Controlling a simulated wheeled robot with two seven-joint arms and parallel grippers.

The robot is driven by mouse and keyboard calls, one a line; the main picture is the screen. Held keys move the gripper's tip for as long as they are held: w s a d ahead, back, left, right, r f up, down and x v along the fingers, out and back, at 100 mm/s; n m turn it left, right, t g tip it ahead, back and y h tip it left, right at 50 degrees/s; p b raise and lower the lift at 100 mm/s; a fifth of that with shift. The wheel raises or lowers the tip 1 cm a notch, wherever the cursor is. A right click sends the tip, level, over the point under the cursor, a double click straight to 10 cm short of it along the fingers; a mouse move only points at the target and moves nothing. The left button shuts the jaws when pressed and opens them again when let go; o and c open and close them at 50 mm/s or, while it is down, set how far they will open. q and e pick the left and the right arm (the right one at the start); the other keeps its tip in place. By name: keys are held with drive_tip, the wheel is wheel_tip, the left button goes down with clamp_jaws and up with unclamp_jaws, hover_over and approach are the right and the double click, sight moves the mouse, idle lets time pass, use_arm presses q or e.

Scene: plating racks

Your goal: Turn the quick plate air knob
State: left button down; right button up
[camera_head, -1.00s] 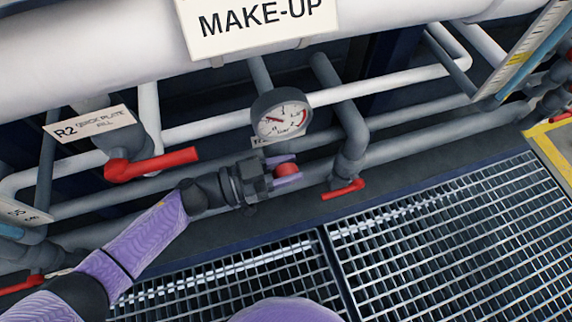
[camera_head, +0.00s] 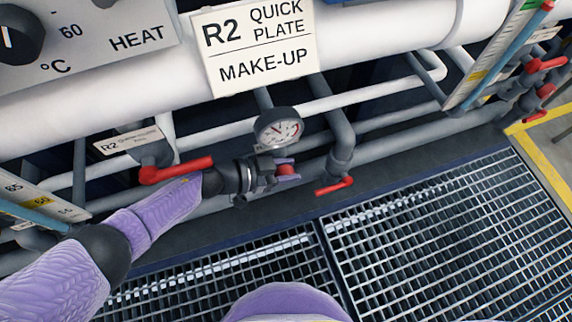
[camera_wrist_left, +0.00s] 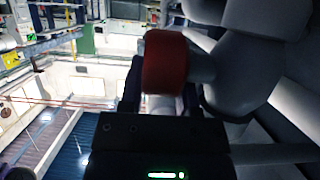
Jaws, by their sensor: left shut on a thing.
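The red air knob (camera_head: 285,170) sits below the round pressure gauge (camera_head: 279,128) on the pipework in the head view. My left gripper (camera_head: 287,170) reaches in from the left, with one purple fingertip above the knob and one below it. It is shut on the knob. In the left wrist view the red knob (camera_wrist_left: 165,62) shows close up between the dark fingers, with a grey fitting to its right. The gauge has a white face with a red band. My right gripper is not in view.
A red lever (camera_head: 177,169) is left of the gauge, above my left forearm. Another red lever (camera_head: 334,186) is right of the knob. An "R2 Quick Plate Make-up" sign (camera_head: 256,45) hangs on the white pipe above. Metal grating (camera_head: 420,230) covers the floor in front.

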sight(283, 169)
use_arm(q)
drive_tip(key=shift+c, duration=1.6)
unclamp_jaws()
drive_tip(key=p+v, duration=0.2)
drive_tip(key=v, duration=0.1)
drive_tip(key=shift+a+r, duration=0.25)
drive_tip(key=shift+r, duration=0.05)
drive_tip(key=s+a+p, duration=0.1)
drive_tip(key=s+a, duration=0.2)
drive_tip(key=a, duration=0.8)
drive_tip(key=shift+s+f, duration=0.3)
drive_tip(key=shift+s, duration=0.05)
